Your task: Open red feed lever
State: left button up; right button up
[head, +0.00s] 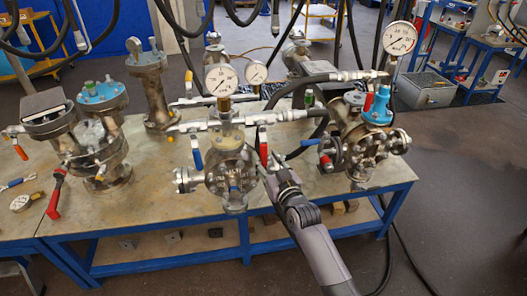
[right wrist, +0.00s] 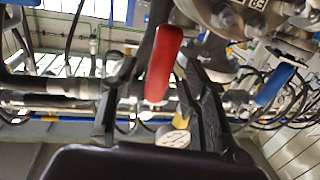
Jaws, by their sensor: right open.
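A red lever (head: 263,152) hangs down from the hose line between the left-centre gauge vessel (head: 231,172) and the right vessel (head: 375,135). My right gripper (head: 274,168) is right by this lever, its arm coming up from the lower right. In the right wrist view the red lever (right wrist: 163,62) shows large, with its lower end between the two open fingers (right wrist: 158,82). Whether a finger touches it cannot be told. The valve body behind it is partly hidden. My left gripper is not in view.
Blue levers hang nearby, one on the left (head: 197,158) and one on the right (head: 310,142). Another red lever (head: 368,102) is on the right vessel. A red-handled tool (head: 56,195) and a loose gauge (head: 22,202) lie on the table's left. Black hoses (head: 300,84) cross behind.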

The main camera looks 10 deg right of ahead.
jog(key=shift+w+a, duration=0.15)
jog(key=shift+w, duration=0.55)
jog(key=shift+w+a, duration=0.15)
jog(key=shift+w, duration=0.55)
jog(key=shift+c, duration=0.5)
grip_shut()
